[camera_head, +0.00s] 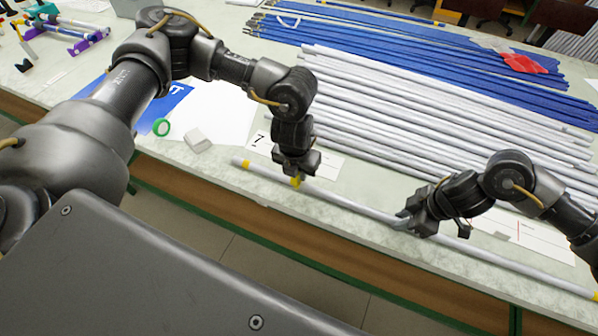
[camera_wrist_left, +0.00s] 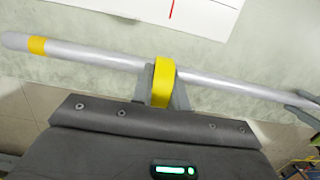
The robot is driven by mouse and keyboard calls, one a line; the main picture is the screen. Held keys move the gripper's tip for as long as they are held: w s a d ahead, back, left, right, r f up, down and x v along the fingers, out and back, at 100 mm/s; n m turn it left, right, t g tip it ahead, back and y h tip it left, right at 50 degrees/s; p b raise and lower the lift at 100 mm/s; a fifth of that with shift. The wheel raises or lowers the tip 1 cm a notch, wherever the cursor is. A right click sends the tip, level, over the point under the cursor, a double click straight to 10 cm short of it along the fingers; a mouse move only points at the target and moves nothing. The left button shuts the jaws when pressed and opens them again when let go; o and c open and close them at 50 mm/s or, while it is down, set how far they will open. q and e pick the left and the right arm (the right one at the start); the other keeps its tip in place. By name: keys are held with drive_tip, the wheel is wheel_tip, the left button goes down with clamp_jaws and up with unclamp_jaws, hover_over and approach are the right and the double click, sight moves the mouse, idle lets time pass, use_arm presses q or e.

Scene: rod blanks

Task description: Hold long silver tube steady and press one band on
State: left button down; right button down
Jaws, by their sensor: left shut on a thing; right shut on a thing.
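A long silver tube (camera_head: 345,203) lies along the table's front edge. It also crosses the left wrist view (camera_wrist_left: 100,58), with a yellow ring (camera_wrist_left: 37,45) near its left end; that ring shows in the head view (camera_head: 245,164) too. My left gripper (camera_head: 296,179) is shut on a yellow band (camera_wrist_left: 163,82) at the tube, right of that ring. The band overlaps the tube in the wrist view; I cannot tell how fully it is pressed on. My right gripper (camera_head: 408,220) is shut on the tube farther right; its tip shows in the wrist view (camera_wrist_left: 305,104).
Many silver tubes (camera_head: 430,110) lie in rows behind, with blue rods (camera_head: 400,40) and a red item (camera_head: 522,63) beyond. A white block (camera_head: 198,140) and green tape roll (camera_head: 162,127) lie to the left. A white sheet (camera_head: 550,243) lies at right.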

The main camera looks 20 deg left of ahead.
use_arm(q)
drive_tip(key=shift+r, duration=3.25)
use_arm(e)
drive_tip(key=c, duration=1.2)
unclamp_jaws()
drive_tip(key=shift+r, duration=0.1)
drive_tip(key=v, duration=1.1)
drive_tip(key=shift+d+r, duration=0.15)
drive_tip(key=shift+r, duration=0.25)
